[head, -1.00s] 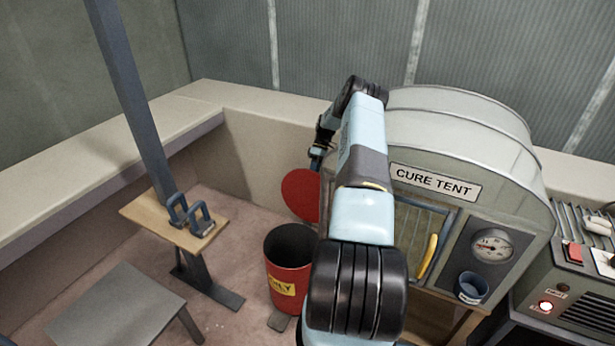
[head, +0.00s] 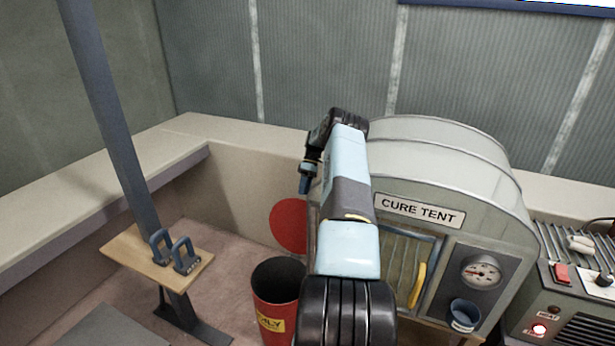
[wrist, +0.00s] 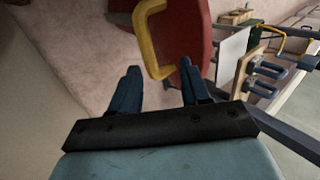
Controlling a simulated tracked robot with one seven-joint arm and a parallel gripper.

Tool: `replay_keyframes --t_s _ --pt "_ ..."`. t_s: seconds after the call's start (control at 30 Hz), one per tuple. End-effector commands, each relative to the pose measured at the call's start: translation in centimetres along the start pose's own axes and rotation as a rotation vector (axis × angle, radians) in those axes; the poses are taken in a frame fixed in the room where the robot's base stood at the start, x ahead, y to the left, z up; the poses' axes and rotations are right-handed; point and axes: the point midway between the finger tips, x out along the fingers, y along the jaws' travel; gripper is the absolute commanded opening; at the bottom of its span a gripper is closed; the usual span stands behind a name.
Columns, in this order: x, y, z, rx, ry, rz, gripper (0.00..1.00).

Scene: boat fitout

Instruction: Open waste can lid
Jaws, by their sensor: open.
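The red waste can (head: 272,308) stands on the floor in the head view, partly behind my arm. Its mouth is uncovered and dark inside. The round red lid (head: 288,226) stands raised, roughly upright, behind the can. In the wrist view the lid (wrist: 190,40) carries a yellow handle (wrist: 150,38). My gripper (head: 305,186) is above the lid in the head view. In the wrist view my gripper (wrist: 158,70) is open, with its two dark fingers apart and nothing held between them. The handle's lower end shows between the fingertips; I cannot tell whether they touch.
The cure tent (head: 430,150), with a yellow door handle (head: 418,285), stands right of my arm. A wooden shelf (head: 145,265) with blue clamps is at the left. A pale ledge (head: 60,185) runs along the walls. Floor shows between shelf and can.

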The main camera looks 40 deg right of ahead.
Motion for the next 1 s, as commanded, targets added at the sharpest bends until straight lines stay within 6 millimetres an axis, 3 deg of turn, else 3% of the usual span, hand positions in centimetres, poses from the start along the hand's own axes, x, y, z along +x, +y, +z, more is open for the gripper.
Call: replay_keyframes --t_s 0.2,0.4,1.0 --pt "-4.2 0.1 0.0 -0.001 0.002 0.001 0.46" --pt "-6.2 0.1 0.0 -0.001 0.001 -0.001 0.46" --pt "-6.9 0.0 0.1 -0.001 0.001 -0.002 0.46"
